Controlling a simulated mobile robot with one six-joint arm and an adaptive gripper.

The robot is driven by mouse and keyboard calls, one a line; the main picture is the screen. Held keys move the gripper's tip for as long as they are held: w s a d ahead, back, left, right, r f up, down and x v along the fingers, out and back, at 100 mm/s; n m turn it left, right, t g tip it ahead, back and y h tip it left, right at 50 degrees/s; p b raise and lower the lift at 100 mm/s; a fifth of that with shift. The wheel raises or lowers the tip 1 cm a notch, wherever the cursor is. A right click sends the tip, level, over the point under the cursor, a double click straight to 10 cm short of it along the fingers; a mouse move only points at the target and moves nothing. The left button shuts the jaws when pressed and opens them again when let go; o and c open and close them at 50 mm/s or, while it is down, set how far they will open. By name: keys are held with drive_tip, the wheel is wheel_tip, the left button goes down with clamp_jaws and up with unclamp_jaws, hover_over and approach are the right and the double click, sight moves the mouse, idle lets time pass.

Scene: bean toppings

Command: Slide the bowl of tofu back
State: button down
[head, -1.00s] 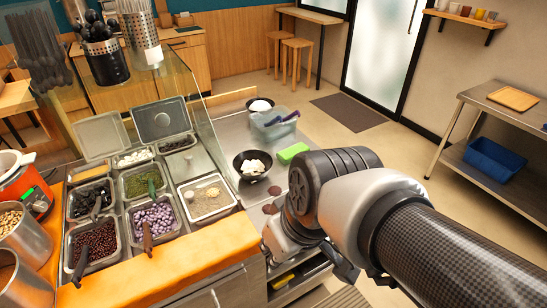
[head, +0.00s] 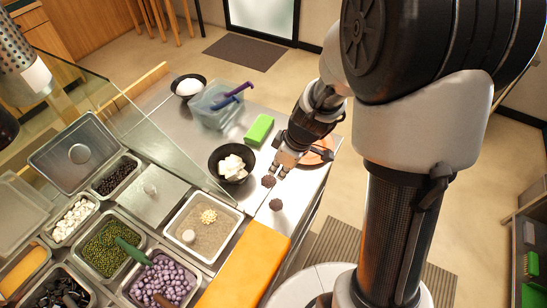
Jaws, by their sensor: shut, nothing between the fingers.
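The bowl of tofu is a black bowl (head: 215,170) with white cubes (head: 232,167) in it. It stands on the steel counter in the middle of the head view, near the glass guard. My gripper (head: 280,172) is shut and empty. It points down at the counter just right of the bowl, and a small gap seems to show between them. My arm comes in from the right.
A green block (head: 259,129) lies behind the bowl. A clear bin (head: 214,108) with purple-handled tools and a second black bowl (head: 183,79) with white contents stand farther back. Two dark round pieces (head: 276,204) lie in front. An orange plate (head: 318,151) is behind my gripper.

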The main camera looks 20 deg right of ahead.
sight(218, 161)
drive_tip(key=b+x, duration=0.2)
drive_tip(key=x, duration=0.6)
drive_tip(key=shift+b, duration=0.4)
drive_tip(key=shift+w+a+r+p, duration=0.25)
drive_tip(key=shift+w+a+p, duration=0.1)
drive_tip(key=shift+w+a, duration=0.15)
drive_tip(key=shift+w+a+r+p, duration=0.2)
drive_tip(key=shift+w+a+p, duration=0.15)
drive_tip(key=shift+w+a, duration=0.5)
drive_tip(key=shift+a, duration=0.1)
drive_tip(key=w+a, duration=0.3)
drive_tip(key=w+a+p, duration=0.1)
drive_tip(key=w+a, duration=0.2)
drive_tip(key=a, duration=0.1)
drive_tip(key=w+a+p, duration=0.1)
drive_tip(key=w+a, duration=0.2)
drive_tip(key=a, duration=0.1)
drive_tip(key=shift+w, duration=0.4)
drive_tip(key=shift+d+f, duration=0.1)
